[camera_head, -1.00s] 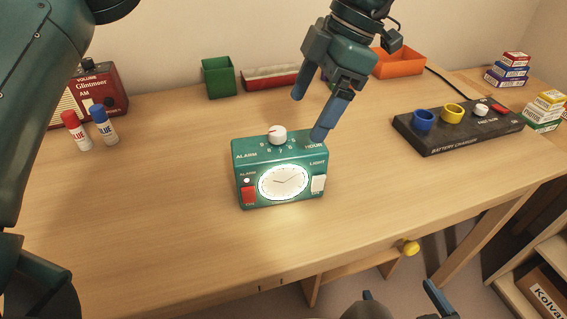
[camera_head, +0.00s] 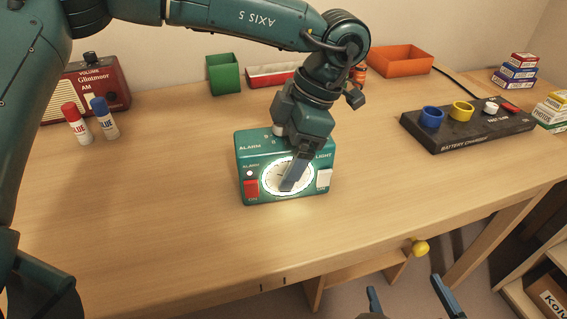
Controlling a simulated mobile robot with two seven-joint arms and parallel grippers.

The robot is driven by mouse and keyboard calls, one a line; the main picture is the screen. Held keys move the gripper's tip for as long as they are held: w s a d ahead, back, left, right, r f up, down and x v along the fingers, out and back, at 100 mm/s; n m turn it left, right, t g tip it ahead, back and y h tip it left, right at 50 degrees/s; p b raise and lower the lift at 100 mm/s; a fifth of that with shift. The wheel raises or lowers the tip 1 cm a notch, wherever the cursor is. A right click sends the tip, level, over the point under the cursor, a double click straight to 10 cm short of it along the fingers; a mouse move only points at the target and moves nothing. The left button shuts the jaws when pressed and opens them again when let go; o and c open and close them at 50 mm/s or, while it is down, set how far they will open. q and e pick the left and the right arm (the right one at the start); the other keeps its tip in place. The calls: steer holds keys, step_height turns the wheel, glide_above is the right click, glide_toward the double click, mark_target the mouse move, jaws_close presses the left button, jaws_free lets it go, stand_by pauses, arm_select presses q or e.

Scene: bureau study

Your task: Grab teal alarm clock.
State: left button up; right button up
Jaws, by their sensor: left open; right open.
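The teal alarm clock (camera_head: 250,160) stands upright on the wooden desk, with a lit white dial, a red switch and a white switch on its front. My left gripper (camera_head: 289,184) comes down over the clock, and its fingers cover part of the dial and top. It is open; only one finger shows clearly, and I cannot tell whether it touches the clock. The clock's top knob is partly hidden. My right gripper (camera_head: 410,297) is at the bottom edge, open and empty, in front of the desk.
A red radio (camera_head: 95,88) and two glue sticks (camera_head: 104,118) stand at the left. A green box (camera_head: 223,74), a red tray (camera_head: 268,76) and an orange tray (camera_head: 400,61) line the back. A black battery charger (camera_head: 465,130) lies at the right. The desk (camera_head: 160,210) is clear around the clock.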

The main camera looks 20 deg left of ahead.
arm_select(q)
steer(key=shift+c, duration=0.6)
steer(key=c, duration=1.2)
steer(key=shift+r, duration=0.15)
